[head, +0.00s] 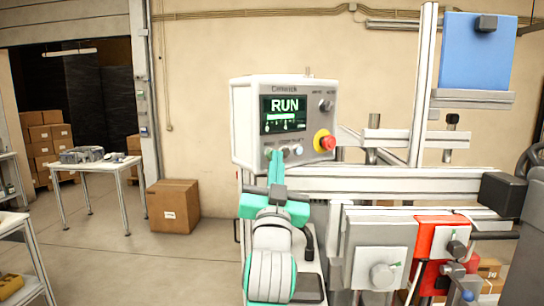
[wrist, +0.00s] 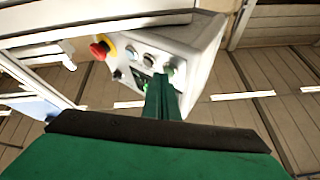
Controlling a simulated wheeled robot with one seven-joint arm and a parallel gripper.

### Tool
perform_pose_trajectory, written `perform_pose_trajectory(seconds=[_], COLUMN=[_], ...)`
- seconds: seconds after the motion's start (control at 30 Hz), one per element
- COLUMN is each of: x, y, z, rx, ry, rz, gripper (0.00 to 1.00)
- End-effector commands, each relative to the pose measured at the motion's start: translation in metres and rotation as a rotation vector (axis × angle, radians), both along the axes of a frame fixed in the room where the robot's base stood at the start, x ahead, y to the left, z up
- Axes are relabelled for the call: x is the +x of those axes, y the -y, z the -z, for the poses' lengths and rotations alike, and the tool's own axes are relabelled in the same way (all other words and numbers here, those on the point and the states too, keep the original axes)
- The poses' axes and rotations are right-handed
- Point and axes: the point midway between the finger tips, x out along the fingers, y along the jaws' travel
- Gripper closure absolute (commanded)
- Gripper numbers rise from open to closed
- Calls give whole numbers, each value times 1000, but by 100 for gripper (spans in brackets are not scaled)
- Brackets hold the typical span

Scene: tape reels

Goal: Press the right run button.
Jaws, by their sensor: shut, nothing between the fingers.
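A pale control box (head: 240,125) stands on the machine frame in the head view, its screen (head: 284,113) lit and reading RUN. A row of small buttons lies under the screen; a pale button (head: 298,150) shows right of my fingers. My gripper (head: 276,160) is shut and empty, its fingertips up at the left part of this row. In the wrist view my gripper (wrist: 161,82) covers part of the panel beside a green button (wrist: 172,72). Which button is the run button, and whether the fingertips touch one, I cannot tell.
A red stop knob (head: 327,142) on a yellow collar sits at the panel's right and also shows in the wrist view (wrist: 98,50). Machine rails (head: 400,182) and a red block (head: 433,236) lie to the right. A cardboard box (head: 173,205) stands on the floor left.

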Motion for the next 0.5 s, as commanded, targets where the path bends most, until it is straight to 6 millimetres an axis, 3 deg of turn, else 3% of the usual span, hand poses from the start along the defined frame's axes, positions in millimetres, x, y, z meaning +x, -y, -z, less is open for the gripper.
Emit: perform_pose_trajectory(seconds=[0.5], x=[-10], y=[8], z=[1], rx=[0], ry=[0], rz=[0], gripper=[100])
